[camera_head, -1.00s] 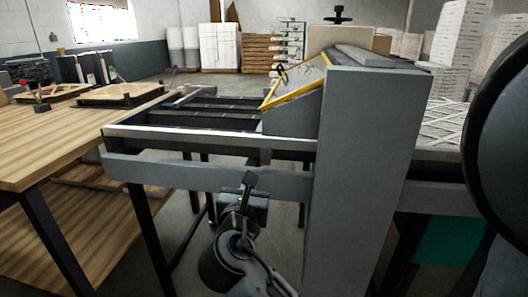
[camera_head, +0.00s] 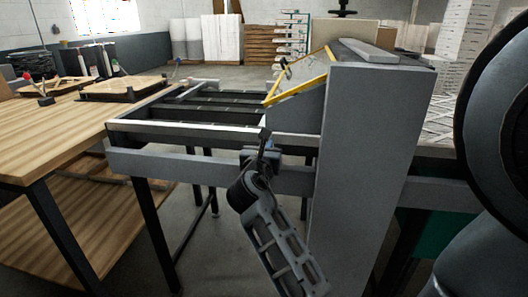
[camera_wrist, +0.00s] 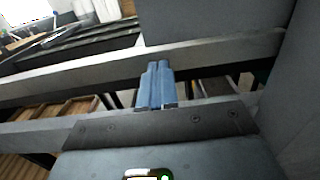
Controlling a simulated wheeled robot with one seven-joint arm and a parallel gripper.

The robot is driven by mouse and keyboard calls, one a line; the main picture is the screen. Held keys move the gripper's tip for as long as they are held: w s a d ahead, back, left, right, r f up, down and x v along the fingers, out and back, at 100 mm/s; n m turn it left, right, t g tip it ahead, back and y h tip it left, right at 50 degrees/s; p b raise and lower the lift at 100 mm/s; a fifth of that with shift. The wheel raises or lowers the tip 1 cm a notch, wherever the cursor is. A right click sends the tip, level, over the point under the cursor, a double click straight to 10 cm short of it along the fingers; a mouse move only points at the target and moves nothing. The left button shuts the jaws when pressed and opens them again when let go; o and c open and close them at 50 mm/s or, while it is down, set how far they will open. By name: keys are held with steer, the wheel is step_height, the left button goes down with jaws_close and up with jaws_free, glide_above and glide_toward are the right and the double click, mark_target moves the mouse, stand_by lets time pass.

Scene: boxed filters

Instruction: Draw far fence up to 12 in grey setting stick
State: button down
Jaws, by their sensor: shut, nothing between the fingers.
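My gripper (camera_head: 264,135) is in front of the near rail of a grey metal frame (camera_head: 135,161), left of a tall grey housing. In the wrist view my gripper (camera_wrist: 158,68) shows two blue fingers shut together with nothing between them. They point toward the frame's rails; I cannot tell whether they touch one. I cannot pick out the grey setting stick, its far fence or a 12 mark for certain in either view. Dark crossbars (camera_head: 215,110) lie inside the frame.
The grey housing (camera_head: 362,170) with a yellow-edged slanted guard (camera_head: 300,78) stands close on the right. A wooden bench (camera_head: 60,125) on the left carries shallow trays (camera_head: 125,88). White boxes (camera_head: 467,45) are stacked at the back right. Open floor (camera_head: 215,240) shows below the frame.

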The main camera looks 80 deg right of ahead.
steer(key=shift+d, duration=0.35)
steer(key=d+p, duration=0.1)
steer(key=d, duration=0.1)
steer(key=d+p, duration=0.1)
steer(key=d, duration=0.1)
steer(key=shift+w+r, duration=0.15)
steer(key=shift+w, duration=0.05)
steer(key=shift+d, duration=0.2)
